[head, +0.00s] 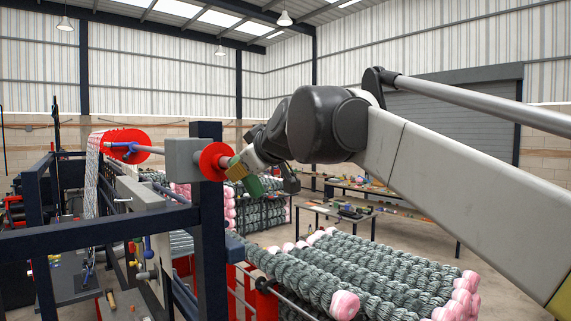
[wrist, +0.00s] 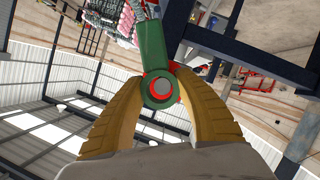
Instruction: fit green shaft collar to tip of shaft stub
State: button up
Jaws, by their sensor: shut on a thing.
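My gripper (head: 238,170) is at the red disc (head: 213,161) on the grey block in the head view. In the wrist view its two yellow fingers (wrist: 161,82) are shut on a green part, the green shaft collar (wrist: 153,48). A round grey centre inside a red ring shows in the collar's near end. A green patch also shows beside the fingers in the head view (head: 254,187). The shaft stub (head: 231,161) reaches out from the disc toward my gripper and is partly hidden by it. I cannot tell whether the collar is around the tip or just before it.
A dark blue frame post (head: 208,235) stands just below the disc, with a beam running left. A grey block (head: 182,159) is behind the disc. Rolls of grey chain-link mesh (head: 330,262) with pink ends lie to the right. A workbench (head: 347,213) stands farther back.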

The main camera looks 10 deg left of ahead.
aim_at(228, 163)
jog(key=shift+w+a+r+p, duration=0.1)
jog(key=shift+w+a+p, duration=0.25)
jog(key=shift+w+a, duration=0.25)
jog(key=shift+s, duration=0.15)
jog(key=shift+a, duration=0.15)
jog(key=shift+w+a+p, duration=0.35)
jog(key=shift+w+a, duration=0.05)
jog(key=shift+w, duration=0.1)
jog(key=shift+w+a, duration=0.15)
jog(key=shift+a, duration=0.05)
jog(key=shift+w+a+p, duration=1)
jog(key=shift+w+a, duration=0.2)
jog(key=shift+a, duration=0.15)
